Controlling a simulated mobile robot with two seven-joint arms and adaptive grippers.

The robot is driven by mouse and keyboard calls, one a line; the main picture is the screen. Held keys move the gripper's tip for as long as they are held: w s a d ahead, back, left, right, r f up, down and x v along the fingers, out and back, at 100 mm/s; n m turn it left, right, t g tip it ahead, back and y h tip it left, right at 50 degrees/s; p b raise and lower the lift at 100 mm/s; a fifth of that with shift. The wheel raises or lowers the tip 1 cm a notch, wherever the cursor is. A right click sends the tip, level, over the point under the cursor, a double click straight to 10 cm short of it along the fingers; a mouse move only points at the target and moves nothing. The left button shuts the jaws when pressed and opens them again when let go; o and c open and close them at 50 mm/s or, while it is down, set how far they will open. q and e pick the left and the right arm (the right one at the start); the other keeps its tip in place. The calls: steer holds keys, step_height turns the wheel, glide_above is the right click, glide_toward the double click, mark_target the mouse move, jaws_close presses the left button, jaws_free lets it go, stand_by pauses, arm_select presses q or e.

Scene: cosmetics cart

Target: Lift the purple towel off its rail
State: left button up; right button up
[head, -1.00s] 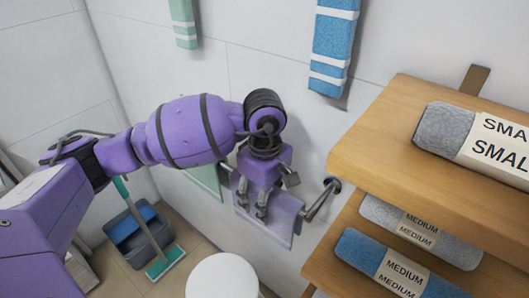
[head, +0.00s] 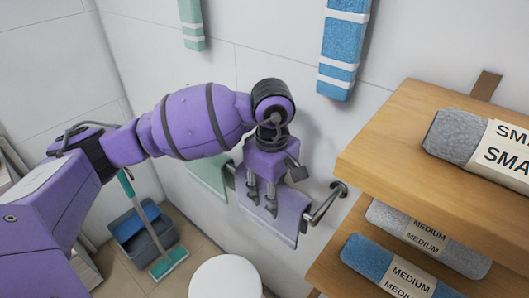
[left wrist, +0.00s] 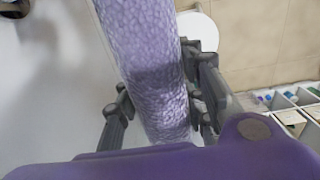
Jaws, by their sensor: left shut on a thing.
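The purple towel (head: 286,222) hangs at the wall rail (head: 325,203) in the head view, a thin lilac sheet beside the rail's right bracket. My left gripper (head: 262,204) comes down from above and is shut on the towel's upper part. In the left wrist view the textured towel (left wrist: 150,75) runs between the two dark fingers of my left gripper (left wrist: 160,108). The towel still appears to be over the rail; the gripper hides part of this, so I cannot tell if there is a gap. My right gripper is not in view.
A wooden shelf (head: 400,135) with rolled towels stands close on the right. A green towel (head: 207,172) hangs just left of the purple one. A blue towel (head: 343,45) hangs higher on the wall. A white round stool (head: 225,278) and a bucket (head: 130,240) stand below.

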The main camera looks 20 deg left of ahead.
arm_select(q)
step_height(320, 180, up, 16)
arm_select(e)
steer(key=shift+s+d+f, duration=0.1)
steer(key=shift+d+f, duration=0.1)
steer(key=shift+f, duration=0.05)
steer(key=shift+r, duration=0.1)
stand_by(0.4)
arm_select(q)
steer(key=shift+r, duration=0.35)
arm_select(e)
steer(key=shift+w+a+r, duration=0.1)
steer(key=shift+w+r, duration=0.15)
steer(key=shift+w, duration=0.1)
arm_select(q)
steer(key=shift+s, duration=0.1)
steer(key=s+d+p, duration=0.2)
steer(key=s, duration=0.7)
steer(key=shift+s+d+p, duration=0.2)
steer(key=shift+d+p, duration=0.15)
steer(key=shift+d, duration=0.05)
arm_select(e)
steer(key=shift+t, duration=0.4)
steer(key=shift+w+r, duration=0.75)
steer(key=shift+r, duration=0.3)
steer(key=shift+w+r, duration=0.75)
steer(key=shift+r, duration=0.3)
